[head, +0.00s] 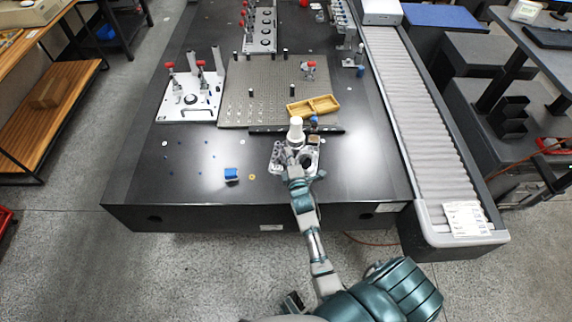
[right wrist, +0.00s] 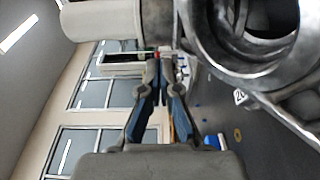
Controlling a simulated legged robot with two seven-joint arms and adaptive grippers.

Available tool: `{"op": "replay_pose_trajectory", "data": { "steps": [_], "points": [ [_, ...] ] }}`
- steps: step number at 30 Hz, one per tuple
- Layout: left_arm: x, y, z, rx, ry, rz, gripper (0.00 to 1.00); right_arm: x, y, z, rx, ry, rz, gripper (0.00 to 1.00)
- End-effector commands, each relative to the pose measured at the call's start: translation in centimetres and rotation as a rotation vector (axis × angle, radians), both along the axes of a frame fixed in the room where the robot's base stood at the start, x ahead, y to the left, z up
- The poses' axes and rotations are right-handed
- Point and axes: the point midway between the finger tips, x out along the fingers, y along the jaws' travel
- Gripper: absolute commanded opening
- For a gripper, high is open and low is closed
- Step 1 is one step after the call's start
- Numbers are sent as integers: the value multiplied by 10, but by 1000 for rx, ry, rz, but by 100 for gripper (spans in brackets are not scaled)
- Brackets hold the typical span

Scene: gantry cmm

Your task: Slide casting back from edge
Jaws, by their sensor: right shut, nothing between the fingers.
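A grey metal casting (head: 283,155) with round bores sits on the black table (head: 210,150), back from its front edge. A white cylinder (head: 296,130) stands at it. My right gripper (head: 299,160) is at the casting's near side and partly hides it. In the right wrist view the casting (right wrist: 250,60) fills the upper right, close beside the right gripper (right wrist: 165,62). Its fingers are shut and hold nothing; I cannot tell whether they touch the casting. A small dark part at the bottom of the head view may be my left gripper (head: 292,303); its jaws are unclear.
A perforated plate (head: 245,95) with a yellow tray (head: 313,106) lies behind the casting. A white fixture plate (head: 190,110) stands to its left. A small blue block (head: 231,175) lies near the front. A roller conveyor (head: 420,110) runs along the right. The table's front left is mostly clear.

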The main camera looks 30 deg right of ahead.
Motion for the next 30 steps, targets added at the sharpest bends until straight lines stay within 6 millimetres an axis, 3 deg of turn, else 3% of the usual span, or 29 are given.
{"op": "replay_pose_trajectory", "data": {
  "steps": [4, 18, 23, 30],
  "points": [
    [-3, 0, 0, 0, 8, 0, 40, 5, -10, 0, -2, 1, 0, 0],
    [-2, 0, 3, -1, -1, 1, 40, 8, -17, 1, -2, 1, 0, 0],
    [-4, 1, -12, 1, 5, 0, 40, 16, -34, 2, -4, 0, -1, 0],
    [-6, 1, -13, 1, 6, -1, 40, 15, -35, 0, -1, 1, -1, 0]
  ]
}}
